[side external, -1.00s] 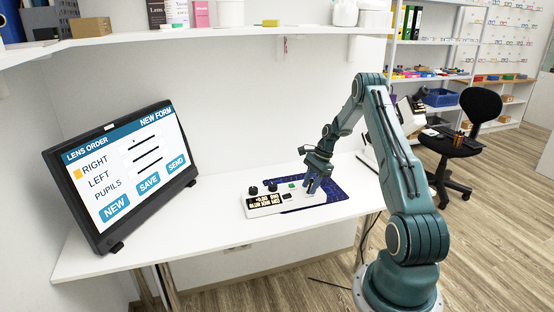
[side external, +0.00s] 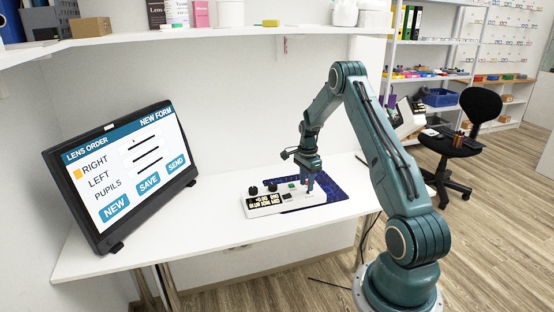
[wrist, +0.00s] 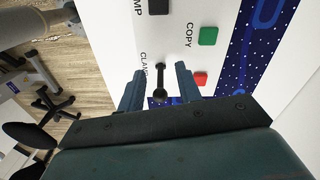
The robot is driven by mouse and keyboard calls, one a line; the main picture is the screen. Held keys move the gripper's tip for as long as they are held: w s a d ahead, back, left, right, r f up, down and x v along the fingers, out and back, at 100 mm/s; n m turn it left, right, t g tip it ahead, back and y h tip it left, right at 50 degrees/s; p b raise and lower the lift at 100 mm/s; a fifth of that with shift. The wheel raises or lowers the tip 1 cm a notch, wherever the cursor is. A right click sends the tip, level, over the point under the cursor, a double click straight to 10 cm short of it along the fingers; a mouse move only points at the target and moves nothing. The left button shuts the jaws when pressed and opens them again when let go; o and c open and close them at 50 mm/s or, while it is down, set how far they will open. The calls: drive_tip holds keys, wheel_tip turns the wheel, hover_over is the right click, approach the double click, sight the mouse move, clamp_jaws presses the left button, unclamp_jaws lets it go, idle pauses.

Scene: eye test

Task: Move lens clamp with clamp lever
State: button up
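A black lever (wrist: 160,78) with a round end stands on a white panel (wrist: 125,45) in the wrist view. A partly covered label beside it begins "CLA". My gripper (wrist: 160,88) is open, with one finger on each side of the lever. Gaps show between the lever and both fingers. In the side view my gripper (side external: 311,188) points down at the right end of the white device (side external: 263,212). The lever cannot be made out there. I cannot pick out the lens clamp in either view.
A green button (wrist: 208,36) labelled COPY and a red button (wrist: 200,78) lie close to the right finger. A dark blue mat (side external: 335,200) lies under and behind the device. A monitor (side external: 120,175) stands at left. White desk is clear between them.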

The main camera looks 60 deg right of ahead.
wheel_tip(320, 180, up, 12)
drive_tip(key=shift+w+r, duration=0.15)
drive_tip(key=shift+r, duration=0.1)
idle(0.4)
drive_tip(key=shift+d, duration=0.15)
drive_tip(key=m, duration=0.2)
drive_tip(key=s+d+m, duration=0.1)
drive_tip(key=m, duration=0.1)
drive_tip(key=shift+d+f, duration=0.2)
drive_tip(key=shift+s+f, duration=0.1)
drive_tip(key=shift+f, duration=0.05)
drive_tip(key=f, duration=1.3)
drive_tip(key=shift+s+a+f, duration=0.15)
drive_tip(key=shift+a+f, duration=0.1)
drive_tip(key=shift+a, duration=0.05)
clamp_jaws()
